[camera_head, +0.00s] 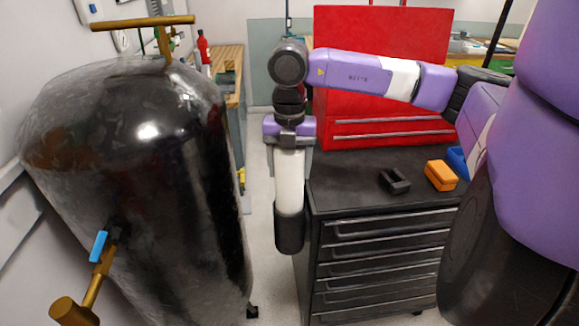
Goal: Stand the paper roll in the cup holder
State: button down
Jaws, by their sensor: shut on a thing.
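My gripper (289,138) is at the end of my purple and white arm, pointing down in the middle of the view. It is shut on the top of a long white cylinder with a black lower end, the paper roll (289,185). The roll hangs upright in front of the left front edge of the black cabinet, its lower end below the height of the cabinet top. A small black piece with raised ends (394,182) lies on the cabinet top to the right; it may be the cup holder, but I cannot tell for sure.
An orange box (441,175) and a blue item (457,160) are on the black cabinet (340,183), right of the black piece. A red tool chest (335,118) stands behind. A large black tank (140,190) fills the left. The cabinet's left top is clear.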

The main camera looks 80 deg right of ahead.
jog(key=shift+f+b, duration=2.6)
jog(key=shift+f, duration=0.25)
jog(key=shift+c, duration=1.2)
grip_release()
jog(key=shift+r, duration=3.9)
